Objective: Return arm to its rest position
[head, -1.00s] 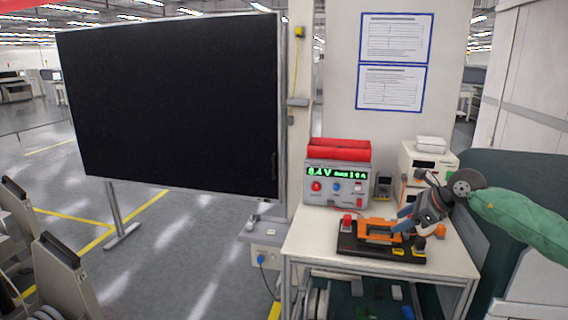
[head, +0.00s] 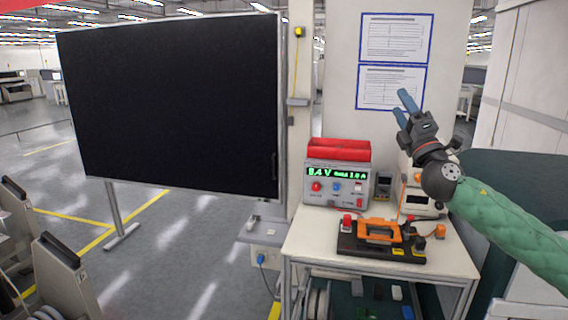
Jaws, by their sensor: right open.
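My right gripper (head: 404,108) is raised above the right side of the workbench (head: 305,243), in front of the lower posted sheet. Its blue fingers are apart and empty, pointing up and to the left. My right arm, in a green padded sleeve, comes in from the right edge. Below the gripper, an orange-handled device on a black base (head: 378,241) sits on the bench, clear of the fingers. My left gripper is not in view.
A power supply with a green display (head: 337,182) stands at the back of the bench, with a red bin (head: 338,150) on top. A white instrument (head: 418,203) is partly hidden behind my arm. A large black board (head: 170,105) stands left. Open floor lies below it.

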